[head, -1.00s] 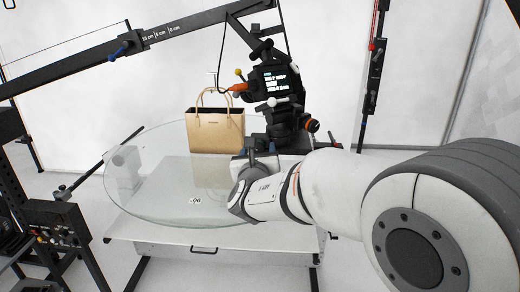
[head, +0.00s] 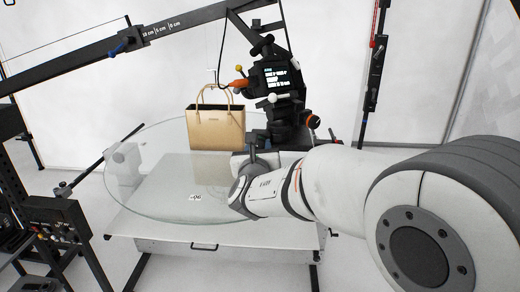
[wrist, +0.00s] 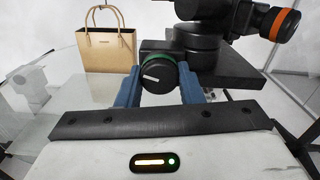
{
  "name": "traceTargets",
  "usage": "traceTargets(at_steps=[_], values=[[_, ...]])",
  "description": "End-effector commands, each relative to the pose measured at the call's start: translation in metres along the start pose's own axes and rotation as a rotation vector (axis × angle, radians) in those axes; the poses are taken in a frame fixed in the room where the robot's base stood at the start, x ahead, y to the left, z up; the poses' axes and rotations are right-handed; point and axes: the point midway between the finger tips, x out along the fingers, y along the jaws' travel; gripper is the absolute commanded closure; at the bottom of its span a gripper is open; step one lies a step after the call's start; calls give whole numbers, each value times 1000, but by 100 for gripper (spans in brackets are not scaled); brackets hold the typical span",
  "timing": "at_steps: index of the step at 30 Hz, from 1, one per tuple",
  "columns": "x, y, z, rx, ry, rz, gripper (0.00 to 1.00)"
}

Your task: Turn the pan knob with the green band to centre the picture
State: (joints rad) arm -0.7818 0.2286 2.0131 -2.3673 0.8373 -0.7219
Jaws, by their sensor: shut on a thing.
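The pan knob with the green band (wrist: 160,74) is a black round knob at the base of the camera head, with a white pointer line that lies slightly tilted from level. My gripper (wrist: 159,84) has one blue finger on each side of it and is shut on it. In the head view my gripper (head: 254,152) is at the foot of the camera head, and the knob is hidden there. The black camera (head: 278,78) stands above with a lit screen, whose picture is too small to read.
A tan handbag (head: 216,130) stands on the round glass turntable (head: 150,190), left of the camera head. A knob with an orange band (wrist: 284,25) sticks out at the right. A black boom (head: 90,58) crosses the upper left.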

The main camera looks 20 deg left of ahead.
Motion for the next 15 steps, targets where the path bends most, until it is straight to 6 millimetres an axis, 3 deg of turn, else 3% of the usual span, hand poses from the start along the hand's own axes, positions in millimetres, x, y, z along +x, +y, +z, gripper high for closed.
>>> traceTargets(at_steps=[15], values=[[0,3,-10,340,-5,0,89]])
